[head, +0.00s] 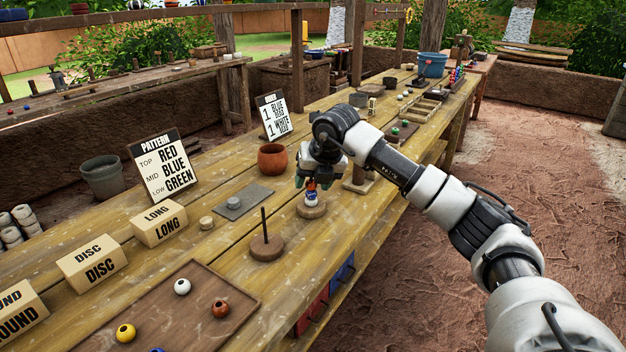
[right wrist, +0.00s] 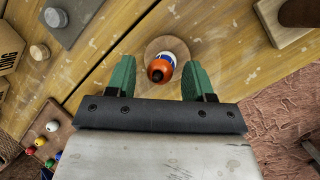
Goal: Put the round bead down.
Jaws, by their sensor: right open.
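The orange-red round bead (right wrist: 159,71) sits on top of a small stack, with white and blue below it. The stack stands on a round wooden base (head: 312,210), which also shows in the right wrist view (right wrist: 155,47). My right gripper (head: 311,183) is over this base, pointing down. In the right wrist view its green fingers (right wrist: 157,82) are open, one on each side of the bead, with gaps between. In the head view the bead is partly hidden by the fingers. My left gripper is not in view.
A round base with an upright peg (head: 266,247) stands nearer. A brown tray (head: 185,306) holds loose beads. A grey plate (head: 235,203), a clay pot (head: 272,159) and a pattern sign (head: 162,167) stand to the left. The table's edge is close on the right.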

